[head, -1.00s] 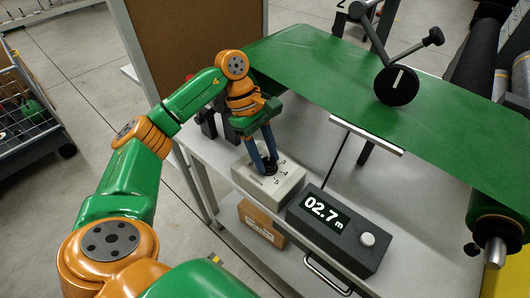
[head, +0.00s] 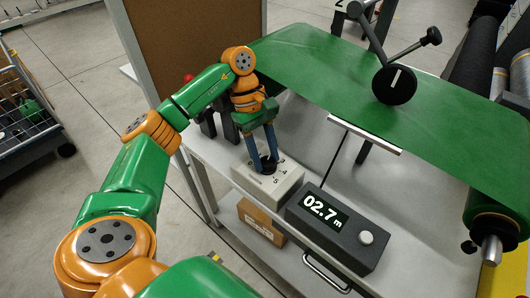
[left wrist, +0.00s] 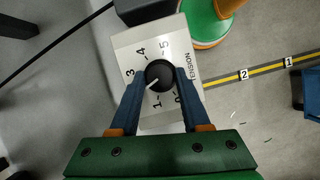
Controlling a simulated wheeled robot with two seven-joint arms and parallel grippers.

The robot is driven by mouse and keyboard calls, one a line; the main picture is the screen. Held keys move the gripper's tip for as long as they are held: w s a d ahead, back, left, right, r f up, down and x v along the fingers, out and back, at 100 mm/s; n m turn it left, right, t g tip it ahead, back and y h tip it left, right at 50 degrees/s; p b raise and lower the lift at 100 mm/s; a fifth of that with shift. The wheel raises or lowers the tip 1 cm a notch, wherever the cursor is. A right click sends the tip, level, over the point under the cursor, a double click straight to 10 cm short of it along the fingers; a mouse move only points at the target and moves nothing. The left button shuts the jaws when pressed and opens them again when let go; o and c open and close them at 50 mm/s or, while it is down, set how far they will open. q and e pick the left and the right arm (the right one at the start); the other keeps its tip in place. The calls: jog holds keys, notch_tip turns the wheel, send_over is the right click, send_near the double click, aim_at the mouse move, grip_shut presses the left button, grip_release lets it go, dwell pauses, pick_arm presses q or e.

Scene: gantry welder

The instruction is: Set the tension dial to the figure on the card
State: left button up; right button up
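The tension dial (left wrist: 159,74) is a black round knob with a white pointer line, on a pale box (left wrist: 182,50) marked TENSION. In the left wrist view the pointer slants to the lower left, between the 1 and the 3. The figure there is hidden by a finger. My left gripper (left wrist: 160,77) has its blue fingers on both sides of the knob, seemingly touching it. In the head view the left gripper (head: 264,164) reaches down onto the box (head: 283,190). No card with a figure can be made out. My right gripper is out of view.
A dark display box (head: 335,232) reading 02.7 m, with a white knob, stands right of the tension box on the grey shelf. A cardboard box (head: 259,221) lies below. The green sheet (head: 330,85) and a lever with a black hub (head: 394,85) are behind.

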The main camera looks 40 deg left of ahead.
pick_arm(q)
jog(key=o, duration=0.4)
jog(key=shift+o, duration=0.2)
jog(key=p+v, duration=0.1)
jog(key=v, duration=0.6)
jog(key=shift+p, duration=0.3)
jog(key=shift+r, duration=0.1)
